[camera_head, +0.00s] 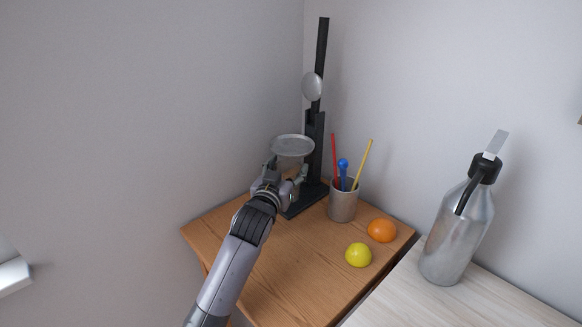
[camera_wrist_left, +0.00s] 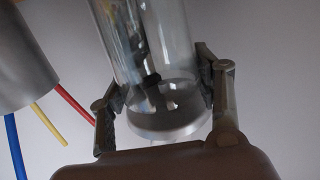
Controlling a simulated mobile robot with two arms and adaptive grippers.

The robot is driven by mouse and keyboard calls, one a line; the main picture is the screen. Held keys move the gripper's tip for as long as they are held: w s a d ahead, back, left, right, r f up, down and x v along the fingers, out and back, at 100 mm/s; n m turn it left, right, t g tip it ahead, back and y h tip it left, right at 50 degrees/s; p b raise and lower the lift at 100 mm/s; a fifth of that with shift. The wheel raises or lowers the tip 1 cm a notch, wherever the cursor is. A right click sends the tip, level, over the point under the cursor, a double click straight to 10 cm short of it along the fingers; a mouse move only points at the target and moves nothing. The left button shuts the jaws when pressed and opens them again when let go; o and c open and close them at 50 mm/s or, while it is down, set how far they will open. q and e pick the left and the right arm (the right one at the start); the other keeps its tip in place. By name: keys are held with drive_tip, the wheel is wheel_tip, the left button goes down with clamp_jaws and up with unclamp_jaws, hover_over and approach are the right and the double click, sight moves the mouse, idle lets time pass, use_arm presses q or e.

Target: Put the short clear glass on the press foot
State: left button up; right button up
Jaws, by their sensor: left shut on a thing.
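My left gripper (camera_head: 287,180) is at the press, below its round grey dish (camera_head: 292,145). In the left wrist view, its two fingers (camera_wrist_left: 165,100) are shut on the clear glass (camera_wrist_left: 160,60), one on each side. In the head view the glass is mostly hidden by the gripper. The dark press foot (camera_head: 306,203) lies on the wooden table at the base of the black column (camera_head: 316,140). The gripper is over or just beside the foot. I cannot tell whether the glass touches it. My right gripper is not in view.
A grey cup (camera_head: 343,204) with red, blue and yellow sticks stands right of the press. An orange (camera_head: 382,231) and a yellow-green fruit (camera_head: 358,255) lie on the wooden table (camera_head: 290,270). A metal bottle (camera_head: 458,235) stands on the pale counter at right. Walls close in behind.

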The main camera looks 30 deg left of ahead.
sight(291, 168)
use_arm(q)
drive_tip(key=w, duration=0.3)
drive_tip(key=shift+w+a+r, duration=0.1)
drive_tip(key=shift+a, duration=0.2)
drive_tip(key=shift+f, duration=0.9)
drive_tip(key=shift+r, duration=0.1)
drive_tip(key=shift+f, duration=0.2)
drive_tip(key=o, duration=1.4)
